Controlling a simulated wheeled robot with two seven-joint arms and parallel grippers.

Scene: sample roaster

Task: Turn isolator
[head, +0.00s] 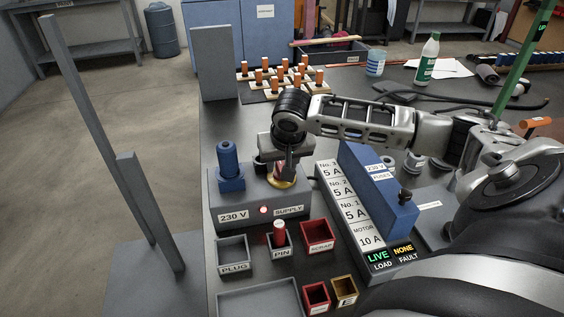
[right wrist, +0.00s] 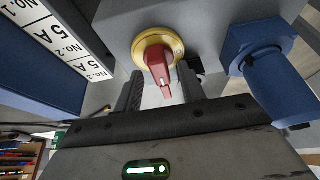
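The isolator is a red handle on a round yellow plate, mounted on the grey supply box (head: 240,200). In the right wrist view its red handle (right wrist: 158,68) points down the picture, slightly slanted, with the yellow plate (right wrist: 150,42) behind. In the head view only part of the yellow plate (head: 281,184) shows below my gripper. My right gripper (head: 283,170) is at the isolator. In the right wrist view its two dark fingers (right wrist: 160,82) stand apart, either side of the handle's end, with visible gaps. My left gripper is not in view.
A blue plug (head: 229,165) stands on the supply box, left of the gripper. The fuse panel (head: 352,205) with its blue block stands close on the right. Small PLUG (head: 233,267), PIN and SCRAP (head: 316,246) trays lie in front. A red lamp glows between 230 V and SUPPLY; the panel reads LIVE and NONE.

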